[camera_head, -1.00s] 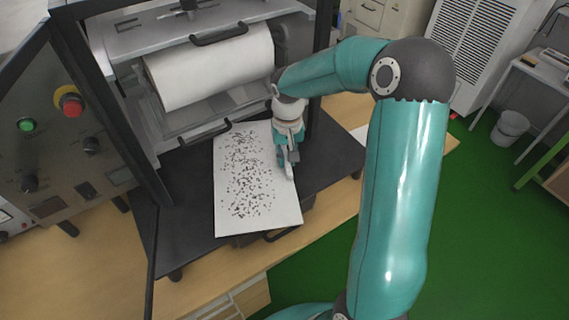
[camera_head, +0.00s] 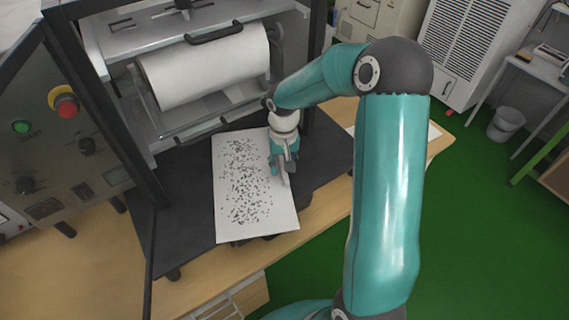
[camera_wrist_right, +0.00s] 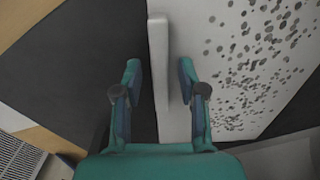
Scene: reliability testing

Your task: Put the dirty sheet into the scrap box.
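The dirty sheet (camera_head: 228,222) is white with many dark specks and lies on the black surface of the machine. It also shows in the right wrist view (camera_wrist_right: 240,100), filling the right side. My right gripper (camera_head: 281,180) is at the sheet's right edge in the head view. In the right wrist view my right gripper's (camera_wrist_right: 160,75) fingers are apart, with the sheet's pale edge strip between them; I cannot tell whether they touch it. My left gripper is not in view. I cannot make out a scrap box.
The machine holds a large white roll (camera_head: 205,68) behind the sheet, with dark frame posts around it. A control panel (camera_head: 60,150) with a red knob stands at left. A wooden table (camera_head: 95,270) lies below. A grey bin (camera_head: 506,124) stands on the green floor at right.

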